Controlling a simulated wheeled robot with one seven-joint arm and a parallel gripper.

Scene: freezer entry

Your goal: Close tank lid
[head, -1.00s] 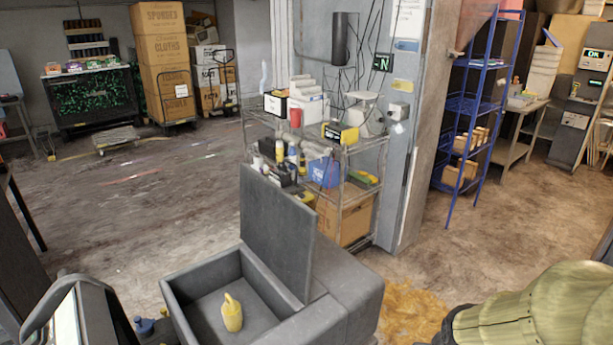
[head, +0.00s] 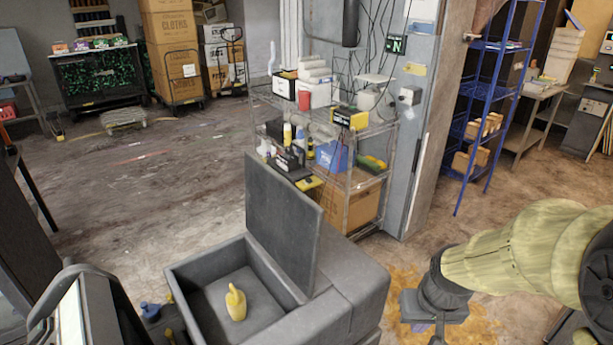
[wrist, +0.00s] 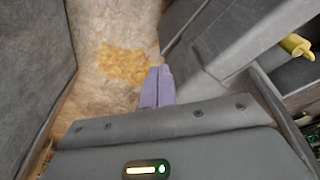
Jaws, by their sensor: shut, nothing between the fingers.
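The grey tank (head: 190,275) stands low in front of me in the head view, its inside showing from above. Its flat dark grey lid (head: 283,225) stands upright along the tank's right side, so the tank is open. A yellow object (head: 236,302) is inside; a yellow piece also shows at the right of the wrist view (wrist: 297,45). My gripper (head: 436,330) is right of the tank and apart from the lid, low in the head view. Its purple fingers (wrist: 157,88) are together and empty in the wrist view.
A wire shelf cart (head: 350,185) with bottles and boxes stands behind the tank. A blue rack (head: 490,95) is further right. A yellow stain (head: 405,285) marks the floor near my gripper. Open floor lies at the left. A dark device (head: 75,310) stands left of the tank.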

